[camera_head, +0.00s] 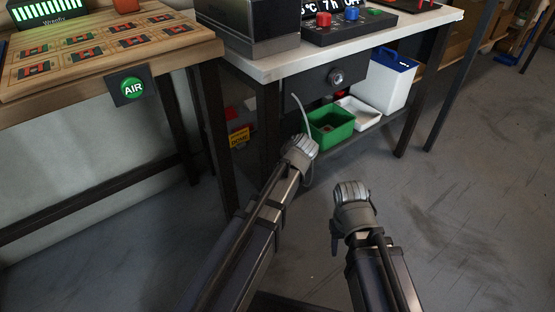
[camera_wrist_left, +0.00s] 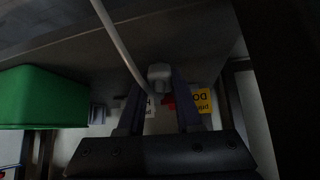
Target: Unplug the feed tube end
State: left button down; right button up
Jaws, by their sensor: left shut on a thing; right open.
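The pale feed tube (camera_head: 301,110) hangs below the front of the white-topped bench in the head view and runs down to my left gripper (camera_head: 303,143). In the left wrist view the tube (camera_wrist_left: 118,42) comes from the top edge down to my left gripper (camera_wrist_left: 160,84). A small light-grey block, the feed tube end (camera_wrist_left: 160,74), sits between its fingertips, and the gripper is shut on it. Whether the end touches a socket cannot be told. My right gripper (camera_head: 351,191) is open and empty over the floor; its fingers are mostly hidden by its own body.
A green bin (camera_head: 331,126), a white tray (camera_head: 358,113) and a white box with a blue lid (camera_head: 385,80) stand on the bench's lower shelf. A dark panel with a round knob (camera_head: 335,76) hangs under the benchtop. The floor at right is clear.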

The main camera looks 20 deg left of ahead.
pick_arm(q)
jog(key=c, duration=0.5)
grip_release()
jog(key=shift+r, duration=0.1)
jog(key=p+v, duration=0.5)
jog(key=v, duration=0.2)
jog(key=shift+s+d+r+p, duration=0.2)
jog(key=shift+s+d+p, duration=0.05)
jog(key=shift+p, duration=0.15)
